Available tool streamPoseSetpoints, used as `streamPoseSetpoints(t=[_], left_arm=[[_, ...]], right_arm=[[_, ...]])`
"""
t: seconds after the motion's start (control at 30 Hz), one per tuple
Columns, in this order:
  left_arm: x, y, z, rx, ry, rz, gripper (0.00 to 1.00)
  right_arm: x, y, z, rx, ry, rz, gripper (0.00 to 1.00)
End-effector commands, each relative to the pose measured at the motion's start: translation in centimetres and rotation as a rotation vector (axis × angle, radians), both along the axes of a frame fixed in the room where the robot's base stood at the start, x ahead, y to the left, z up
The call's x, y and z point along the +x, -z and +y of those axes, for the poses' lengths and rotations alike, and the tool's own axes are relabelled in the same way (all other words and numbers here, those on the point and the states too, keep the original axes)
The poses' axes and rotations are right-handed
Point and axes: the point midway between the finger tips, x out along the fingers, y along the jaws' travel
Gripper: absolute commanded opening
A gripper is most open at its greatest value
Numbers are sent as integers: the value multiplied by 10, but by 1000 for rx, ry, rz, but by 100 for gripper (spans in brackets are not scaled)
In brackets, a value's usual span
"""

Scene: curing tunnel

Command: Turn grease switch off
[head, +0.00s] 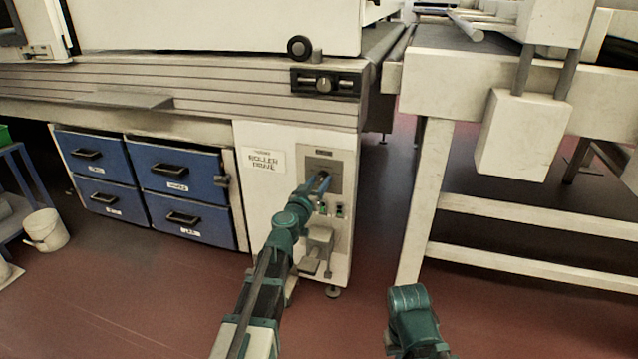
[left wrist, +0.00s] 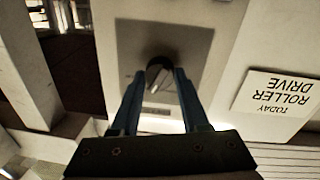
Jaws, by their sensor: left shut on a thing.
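A rotary switch knob (left wrist: 157,73), dark with a pale face, sits on a grey plate (left wrist: 190,38) in the left wrist view. In the head view its panel (head: 340,160) is on the white cabinet front, and the gripper mostly hides the knob. My left gripper (head: 323,182) reaches the panel. In the left wrist view its two blue fingers (left wrist: 159,80) are at either side of the knob and shut on it. The small label under the knob is too blurred to read. My right gripper is not in view.
A sign reading "ROLLER DRIVE" (head: 264,161) is beside the panel. Small switches (head: 339,211) and a grey box (head: 319,241) sit below it. Blue drawers (head: 178,172) are to the left, with a white bucket (head: 45,231). A white frame (head: 428,190) stands to the right.

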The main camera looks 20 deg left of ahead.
Motion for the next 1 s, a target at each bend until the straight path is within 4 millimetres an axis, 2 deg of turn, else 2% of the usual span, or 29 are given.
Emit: streamPoseSetpoints(t=[0.27,0.47,1.0], left_arm=[[0,0,0,-17,1,0,0],[0,1,0,-104,1,3,0],[0,2,0,-592,0,20,0]], right_arm=[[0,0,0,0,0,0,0],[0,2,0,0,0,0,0],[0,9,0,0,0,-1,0]])
